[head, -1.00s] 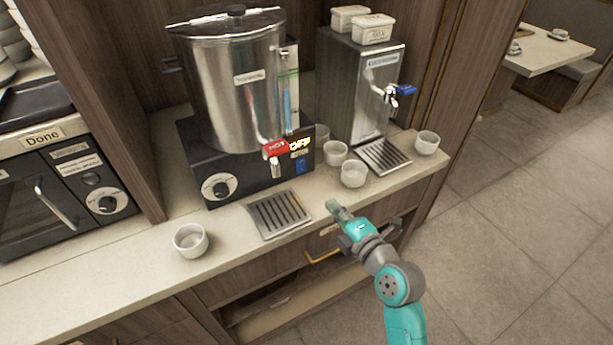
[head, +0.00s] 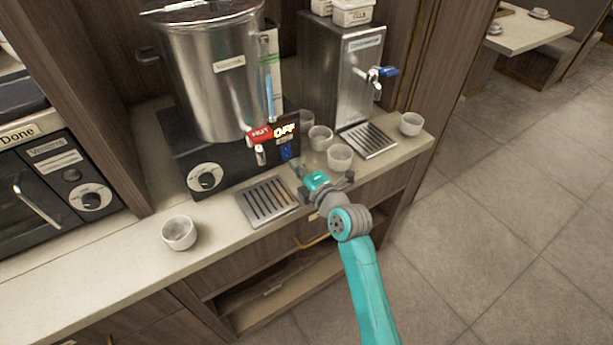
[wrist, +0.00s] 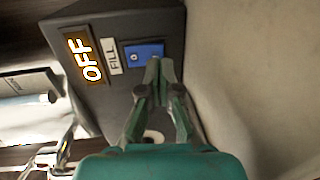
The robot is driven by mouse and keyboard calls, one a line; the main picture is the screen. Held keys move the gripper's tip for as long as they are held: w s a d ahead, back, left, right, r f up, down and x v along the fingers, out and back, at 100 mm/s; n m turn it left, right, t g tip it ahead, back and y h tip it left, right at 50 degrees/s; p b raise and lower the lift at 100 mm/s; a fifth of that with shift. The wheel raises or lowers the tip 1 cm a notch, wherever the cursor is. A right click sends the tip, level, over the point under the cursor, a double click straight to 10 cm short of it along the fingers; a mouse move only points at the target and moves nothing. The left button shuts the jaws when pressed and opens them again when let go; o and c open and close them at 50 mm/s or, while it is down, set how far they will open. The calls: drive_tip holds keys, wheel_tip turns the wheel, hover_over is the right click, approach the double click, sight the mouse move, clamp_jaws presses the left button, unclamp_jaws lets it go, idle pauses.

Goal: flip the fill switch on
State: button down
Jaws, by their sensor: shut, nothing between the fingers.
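The blue fill switch (head: 286,152) sits on the front of the dark boiler base (head: 182,152), below a lit OFF sign (head: 285,130). In the wrist view the blue switch (wrist: 144,52) lies beside the FILL label (wrist: 114,57) and the glowing OFF sign (wrist: 83,60). My gripper (head: 298,167) is in front of the switch at the counter's edge. In the wrist view its closed fingertips (wrist: 158,64) are at the switch's lower right and hide part of it. I cannot tell whether they touch it. The gripper holds nothing.
Several white cups stand around, with one cup (head: 340,157) close to the right of my gripper. A drip tray (head: 268,201) lies to its left. The red HOT tap (head: 260,137) juts out left of the switch. A second dispenser (head: 340,75) stands to the right.

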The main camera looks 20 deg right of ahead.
sight(286, 152)
drive_tip(key=shift+x, duration=1.05)
drive_tip(key=shift+w, duration=0.1)
